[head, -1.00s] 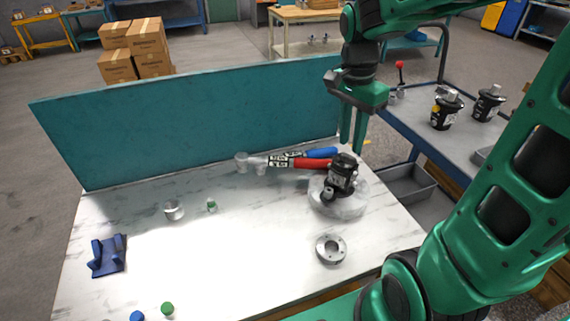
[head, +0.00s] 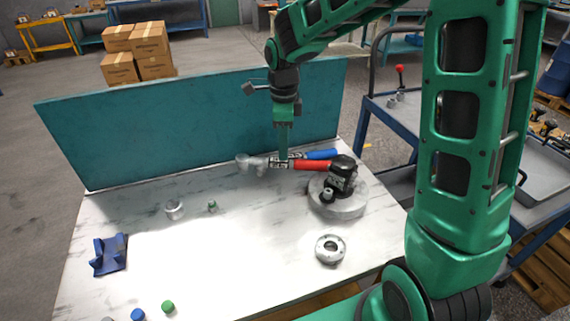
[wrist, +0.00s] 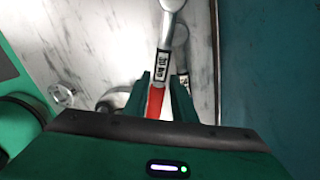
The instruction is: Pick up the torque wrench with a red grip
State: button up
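The torque wrench with a red grip (head: 312,165) lies on the marble-look table near its back edge, its silver head to the left. It also shows in the wrist view (wrist: 156,103), running between my fingers with a label on its shaft. A second wrench with a blue grip (head: 322,154) lies just behind it, close alongside. My gripper (head: 283,158) points down at the red wrench's shaft, left of the red grip. In the wrist view its two fingers (wrist: 163,82) stand apart on either side of the wrench. Contact with it is not clear.
A teal panel (head: 190,125) stands along the table's back edge, close behind the wrenches. A black motor part (head: 342,176) on a round grey base (head: 345,208) stands right by the red grip. A metal ring (head: 329,249) and blue bracket (head: 108,255) lie nearer.

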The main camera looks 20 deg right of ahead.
aim_at(284, 166)
jog(key=shift+f, duration=2.85)
jog(key=shift+c, duration=0.3)
grip_shut()
